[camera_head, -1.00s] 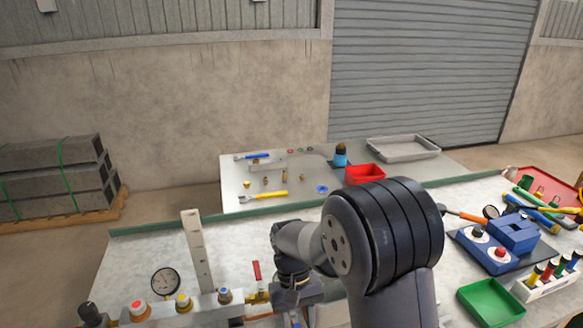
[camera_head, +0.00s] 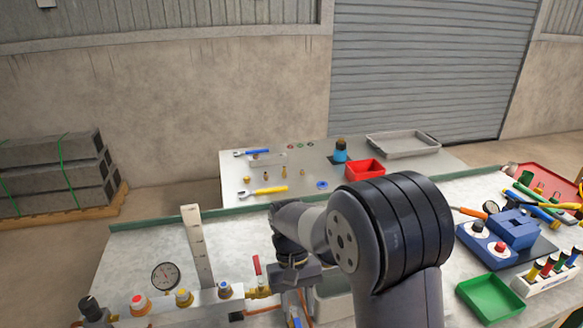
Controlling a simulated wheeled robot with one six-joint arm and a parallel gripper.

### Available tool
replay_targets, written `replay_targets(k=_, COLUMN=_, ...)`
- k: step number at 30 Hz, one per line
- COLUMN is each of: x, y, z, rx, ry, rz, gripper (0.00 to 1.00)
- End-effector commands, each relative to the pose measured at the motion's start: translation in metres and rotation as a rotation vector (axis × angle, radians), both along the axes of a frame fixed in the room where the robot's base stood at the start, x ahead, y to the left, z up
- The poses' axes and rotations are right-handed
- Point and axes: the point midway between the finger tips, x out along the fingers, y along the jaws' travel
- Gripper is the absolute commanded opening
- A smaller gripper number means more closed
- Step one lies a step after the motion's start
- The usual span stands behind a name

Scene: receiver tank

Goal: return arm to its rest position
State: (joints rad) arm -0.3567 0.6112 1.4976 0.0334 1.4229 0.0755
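My arm rises from the bottom of the head view, its large dark joint over the middle of the near workbench (camera_head: 140,248). From there it bends left and then down to the wrist. My gripper (camera_head: 297,312) points down at the bottom edge, close to the right of the valve block (camera_head: 205,308). Its fingers are partly cut off by the frame edge and small, so their opening and anything between them cannot be made out. A light grey tray (camera_head: 335,304) is partly hidden behind the arm.
A gauge (camera_head: 165,276), an upright grey post (camera_head: 197,245) and a red-handled valve (camera_head: 257,265) stand left of my wrist. A green bin (camera_head: 490,297), a blue vise-like block (camera_head: 514,229) and tools lie right. A back table (camera_head: 235,180) holds a red bin (camera_head: 365,170).

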Motion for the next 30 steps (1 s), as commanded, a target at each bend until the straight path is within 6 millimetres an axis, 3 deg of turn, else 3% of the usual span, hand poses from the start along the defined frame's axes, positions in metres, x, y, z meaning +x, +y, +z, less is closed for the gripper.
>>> replay_targets(k=9, x=0.024, y=0.006, z=0.06, rx=0.001, ry=-0.004, rz=0.0, gripper=0.37)
replay_targets(k=24, x=-0.015, y=-0.004, z=-0.033, rx=-0.002, ry=0.006, rz=-0.001, gripper=0.37)
replay_targets(k=26, x=-0.019, y=-0.005, z=-0.043, rx=-0.002, ry=0.006, rz=-0.001, gripper=0.37)
replay_targets(k=30, x=-0.018, y=0.001, z=-0.042, rx=0.001, ry=0.001, rz=-0.1, gripper=0.37)
